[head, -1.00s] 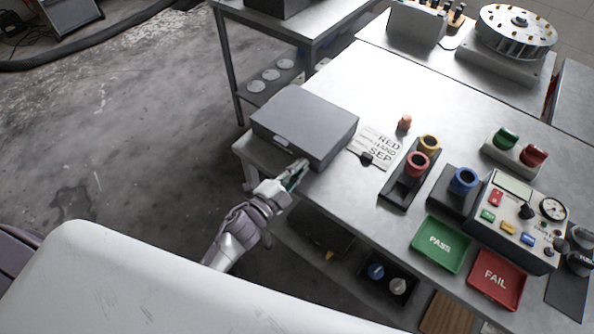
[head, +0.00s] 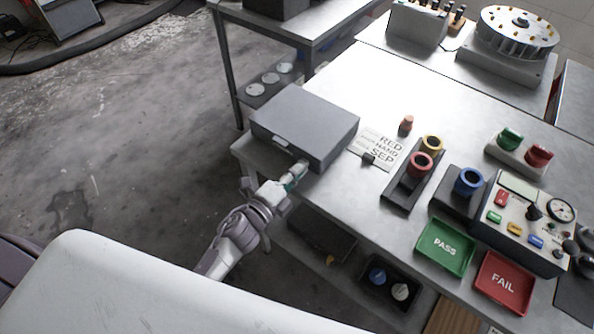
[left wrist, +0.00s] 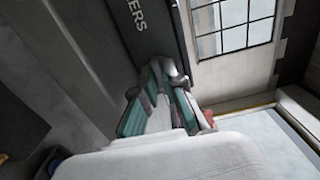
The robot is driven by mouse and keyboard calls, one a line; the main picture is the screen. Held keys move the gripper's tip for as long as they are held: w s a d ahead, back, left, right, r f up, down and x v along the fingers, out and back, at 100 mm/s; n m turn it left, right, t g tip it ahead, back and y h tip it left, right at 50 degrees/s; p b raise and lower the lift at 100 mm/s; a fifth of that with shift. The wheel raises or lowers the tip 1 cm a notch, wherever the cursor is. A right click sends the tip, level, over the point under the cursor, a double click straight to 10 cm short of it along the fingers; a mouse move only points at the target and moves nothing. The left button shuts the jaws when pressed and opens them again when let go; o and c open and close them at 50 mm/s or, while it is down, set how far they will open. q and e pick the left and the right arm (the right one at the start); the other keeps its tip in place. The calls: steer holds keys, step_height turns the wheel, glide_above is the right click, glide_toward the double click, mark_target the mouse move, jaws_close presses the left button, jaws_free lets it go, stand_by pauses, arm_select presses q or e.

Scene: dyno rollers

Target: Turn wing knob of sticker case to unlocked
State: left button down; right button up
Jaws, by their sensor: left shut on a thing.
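The sticker case (head: 306,122) is a grey closed box at the table's left corner, with a small light label on its front face. My left gripper (head: 298,174) is at the front face, near its right end. In the left wrist view the case (left wrist: 158,28) shows part of its lettering, ending in "ERS". There the gripper's teal-padded fingers (left wrist: 163,95) are closed together against the case's front. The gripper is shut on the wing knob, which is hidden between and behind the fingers. The knob's angle cannot be told. My right gripper is not in view.
A card reading "RED HAND SEP" (head: 378,147) lies right of the case. Ring holders, a green PASS tray (head: 445,247), a red FAIL tray (head: 503,283) and a control box (head: 520,222) stand further right. Floor is open on the left.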

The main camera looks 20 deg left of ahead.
arm_select(q)
steer(key=shift+w+r, duration=0.1)
steer(key=shift+r, duration=0.15)
steer(key=c, duration=1.3)
jaws_free()
steer(key=shift+o, duration=0.2)
steer(key=shift+d+f, duration=0.1)
steer(key=shift+f, duration=0.25)
